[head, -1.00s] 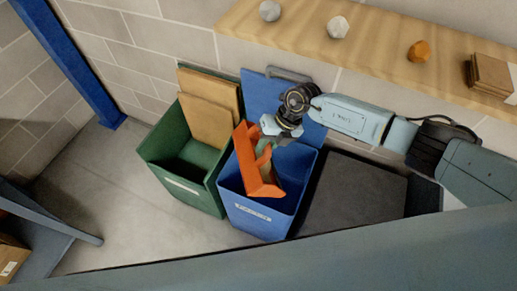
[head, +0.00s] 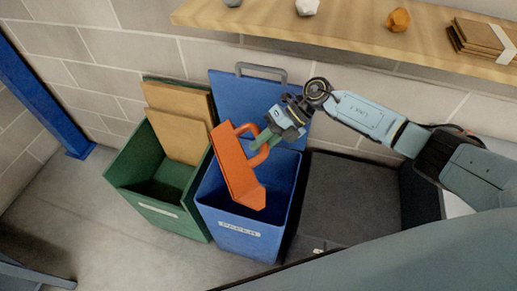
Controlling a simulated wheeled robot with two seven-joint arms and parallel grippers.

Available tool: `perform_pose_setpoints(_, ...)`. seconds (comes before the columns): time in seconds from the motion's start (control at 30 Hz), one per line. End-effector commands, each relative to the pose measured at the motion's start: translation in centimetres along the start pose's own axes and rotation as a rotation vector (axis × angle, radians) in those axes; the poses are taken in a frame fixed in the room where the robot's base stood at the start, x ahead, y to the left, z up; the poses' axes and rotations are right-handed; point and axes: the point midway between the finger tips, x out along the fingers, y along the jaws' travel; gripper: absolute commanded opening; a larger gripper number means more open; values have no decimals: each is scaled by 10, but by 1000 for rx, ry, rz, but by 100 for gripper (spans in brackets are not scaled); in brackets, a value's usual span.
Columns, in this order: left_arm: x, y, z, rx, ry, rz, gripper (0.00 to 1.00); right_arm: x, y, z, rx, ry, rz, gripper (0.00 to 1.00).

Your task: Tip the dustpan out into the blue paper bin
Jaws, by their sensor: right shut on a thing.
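The blue paper bin (head: 247,240) stands on the floor with its lid (head: 240,95) raised against the wall and a label on its front. My right gripper (head: 270,138) is shut on the handle of the orange dustpan (head: 236,172). The dustpan is steeply tilted over the bin's open mouth, with its lower end down near the front rim. I cannot tell whether anything is left in the pan, and most of the bin's inside is hidden. My left gripper is not in view.
A green bin (head: 160,214) with cardboard in it stands left of the blue bin. A dark grey box (head: 350,205) stands to the right. A wooden shelf (head: 350,30) with stones and brown packets runs above. A blue post (head: 40,95) stands at far left.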

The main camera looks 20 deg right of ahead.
Motion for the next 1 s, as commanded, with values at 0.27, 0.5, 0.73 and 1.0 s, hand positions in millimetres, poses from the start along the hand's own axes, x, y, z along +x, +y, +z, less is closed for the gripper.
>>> perform_pose_setpoints(0.27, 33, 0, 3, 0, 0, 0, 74, -2, -16, 0, 2, -1, 99, 0)
perform_pose_setpoints(0.5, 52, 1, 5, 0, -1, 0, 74, -5, -24, 0, 2, -1, 173, 0)
perform_pose_setpoints(0.73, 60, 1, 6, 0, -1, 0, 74, -8, -26, 0, 1, -1, 209, 0)
perform_pose_setpoints(1.0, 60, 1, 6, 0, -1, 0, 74, -9, -25, 0, 0, -1, 214, 0)
